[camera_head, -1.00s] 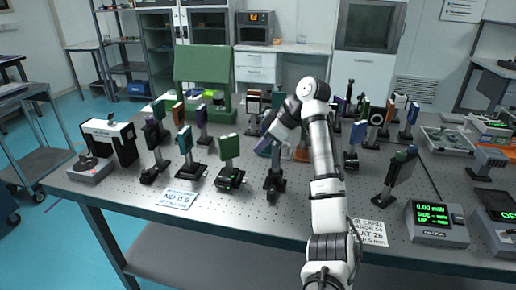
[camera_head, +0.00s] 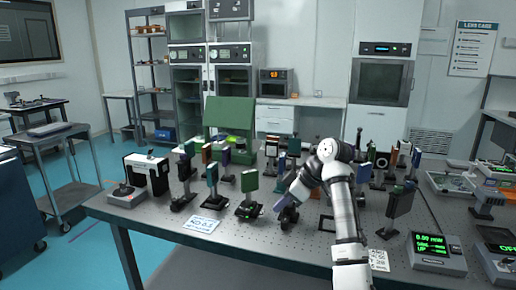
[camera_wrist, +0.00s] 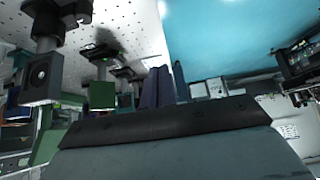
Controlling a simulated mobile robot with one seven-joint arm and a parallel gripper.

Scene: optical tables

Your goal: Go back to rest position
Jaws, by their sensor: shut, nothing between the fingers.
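My gripper (camera_head: 287,216) is at the end of my white and black arm, low above the front half of the optical table (camera_head: 160,214). It sits to the right of a post-mounted green plate (camera_head: 249,182) and looks apart from it. In the wrist view, my gripper's dark fingers (camera_wrist: 163,88) are close together, with nothing seen between them. That view looks upside down, with the perforated table top at upper left and blue floor at upper right.
Several post-mounted optics stand on the table, including a dark plate (camera_head: 399,203) right of my arm. A meter (camera_head: 434,252) and a label card (camera_head: 202,224) lie near the front edge. A cart (camera_head: 62,195) stands left. Blue floor is open between cart and table.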

